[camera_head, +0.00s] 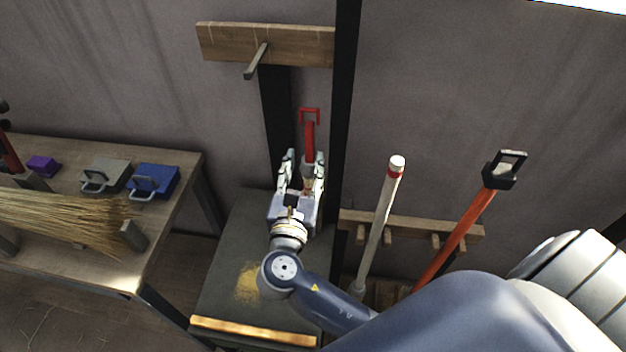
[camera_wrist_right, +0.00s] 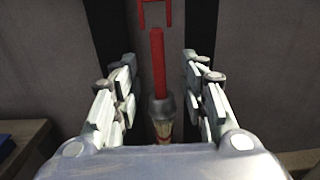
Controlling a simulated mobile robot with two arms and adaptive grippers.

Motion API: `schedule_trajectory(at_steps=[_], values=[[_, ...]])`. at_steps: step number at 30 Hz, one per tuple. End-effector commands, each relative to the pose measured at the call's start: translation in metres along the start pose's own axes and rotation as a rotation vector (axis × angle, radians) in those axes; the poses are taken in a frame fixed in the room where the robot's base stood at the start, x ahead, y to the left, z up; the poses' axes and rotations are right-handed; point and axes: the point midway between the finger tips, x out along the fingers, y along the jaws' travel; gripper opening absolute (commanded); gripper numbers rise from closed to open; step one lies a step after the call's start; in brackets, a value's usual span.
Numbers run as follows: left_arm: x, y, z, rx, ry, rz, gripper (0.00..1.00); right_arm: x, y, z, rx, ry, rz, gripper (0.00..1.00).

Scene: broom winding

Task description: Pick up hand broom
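The hand broom (camera_head: 310,138) has a red handle and a grey collar, and stands roughly upright in front of the wall. In the right wrist view, the broom (camera_wrist_right: 158,65) sits between the fingers, with pale bristles below its collar, partly hidden by my gripper body. My right gripper (camera_head: 305,160) is open, its fingers spread on both sides of the broom. The wrist view of the right gripper (camera_wrist_right: 159,85) shows gaps on each side of the handle. My left gripper is out of view.
A red bracket (camera_head: 309,115) is by the handle's top. A dark post (camera_head: 344,120) is close right. A dark-topped stand (camera_head: 225,290) is below my arm. A wooden bench (camera_head: 120,270) with straw is left. Long-handled tools (camera_head: 380,220) lean on the right.

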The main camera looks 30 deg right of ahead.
Motion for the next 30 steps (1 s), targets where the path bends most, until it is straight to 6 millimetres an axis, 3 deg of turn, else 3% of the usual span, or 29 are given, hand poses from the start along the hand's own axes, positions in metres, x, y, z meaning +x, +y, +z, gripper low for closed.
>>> schedule_trajectory(at_steps=[7,11,14,22,30], values=[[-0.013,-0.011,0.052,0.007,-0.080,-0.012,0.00,0.039,0.000,0.004,-0.006,-0.006,-0.002,0.40],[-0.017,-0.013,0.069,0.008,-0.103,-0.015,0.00,0.051,0.000,0.003,-0.004,-0.003,0.000,0.40],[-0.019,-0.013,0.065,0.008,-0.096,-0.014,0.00,0.058,0.000,0.004,-0.004,-0.003,-0.001,0.40],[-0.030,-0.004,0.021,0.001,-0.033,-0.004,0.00,0.095,0.003,0.009,-0.004,-0.002,-0.002,0.40],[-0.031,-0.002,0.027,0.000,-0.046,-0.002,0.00,0.106,0.003,0.007,-0.003,0.000,0.000,0.40]])
